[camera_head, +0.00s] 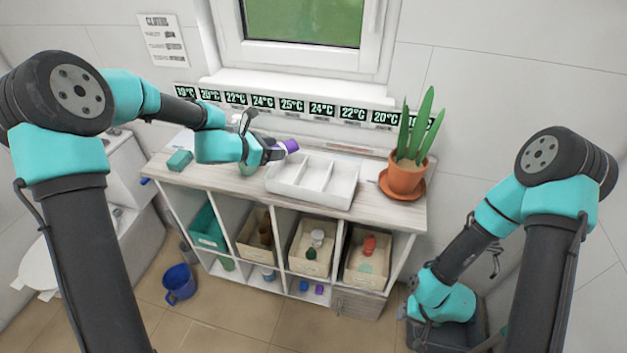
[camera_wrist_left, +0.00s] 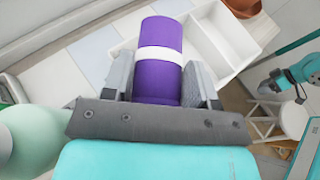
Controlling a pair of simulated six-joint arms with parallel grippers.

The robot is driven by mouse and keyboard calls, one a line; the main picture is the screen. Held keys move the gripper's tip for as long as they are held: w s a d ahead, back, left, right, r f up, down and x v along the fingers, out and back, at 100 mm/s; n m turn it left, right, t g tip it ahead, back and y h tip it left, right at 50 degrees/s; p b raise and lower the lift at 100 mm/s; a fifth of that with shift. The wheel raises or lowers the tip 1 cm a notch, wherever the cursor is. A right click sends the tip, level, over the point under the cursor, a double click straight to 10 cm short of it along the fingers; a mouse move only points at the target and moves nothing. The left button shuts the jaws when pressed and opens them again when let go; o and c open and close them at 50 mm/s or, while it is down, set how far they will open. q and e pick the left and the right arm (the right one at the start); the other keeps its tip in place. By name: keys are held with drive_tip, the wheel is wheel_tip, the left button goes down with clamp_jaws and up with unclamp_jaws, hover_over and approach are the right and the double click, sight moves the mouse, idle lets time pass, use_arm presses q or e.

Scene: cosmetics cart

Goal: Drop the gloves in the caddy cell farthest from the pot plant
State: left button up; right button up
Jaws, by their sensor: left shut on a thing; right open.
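The gloves are a purple roll with a white band (camera_head: 291,146), held above the counter by the caddy's back left corner; the roll fills the upper middle of the left wrist view (camera_wrist_left: 161,88). My left gripper (camera_head: 279,150) is shut on it, a finger on each side. The white caddy (camera_head: 309,201) has a row of open cells that look empty; it also shows in the left wrist view (camera_wrist_left: 236,72). The pot plant (camera_head: 405,176) stands right of the caddy, so the left cell is farthest from it. My right gripper (camera_head: 412,300) is low at right, small and partly hidden, open.
A teal box (camera_head: 179,160) lies at the counter's left end. A pale green rounded thing (camera_wrist_left: 28,140) is close to my left gripper. Bins with items (camera_head: 312,262) sit in the shelf below. A blue bucket (camera_head: 179,283) stands on the floor.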

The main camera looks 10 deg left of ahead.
use_arm(q)
drive_tip(key=o, duration=1)
drive_tip(key=v, duration=1.7)
drive_tip(key=shift+a+r, duration=0.2)
drive_tip(key=s+d+f+m+g+y, duration=0.1)
drive_tip(key=s+f+m+g+y, duration=0.15)
drive_tip(key=f, duration=0.65)
drive_tip(key=s+d+f+m+g+y, duration=0.15)
drive_tip(key=s+f+m, duration=0.25)
drive_tip(key=f, duration=0.4)
drive_tip(key=s+d+f+m+g+y, duration=0.1)
drive_tip(key=s+d+f+m+g, duration=0.15)
drive_tip(key=f, duration=0.65)
drive_tip(key=s+d+f+m, duration=0.1)
drive_tip(key=s+f+m, duration=0.2)
drive_tip(key=f+m, duration=0.1)
drive_tip(key=s+d+f+m+g+y, duration=0.1)
drive_tip(key=s+d+f+m, duration=0.1)
drive_tip(key=s+f+m, duration=0.2)
drive_tip(key=s+d+f+m, duration=0.2)
drive_tip(key=s+f+m, duration=0.2)
drive_tip(key=m, duration=0.3)
drive_tip(key=shift+s+d+f+g+y, duration=0.1)
drive_tip(key=shift+d+f+g+y, duration=0.2)
drive_tip(key=shift+f, duration=0.1)
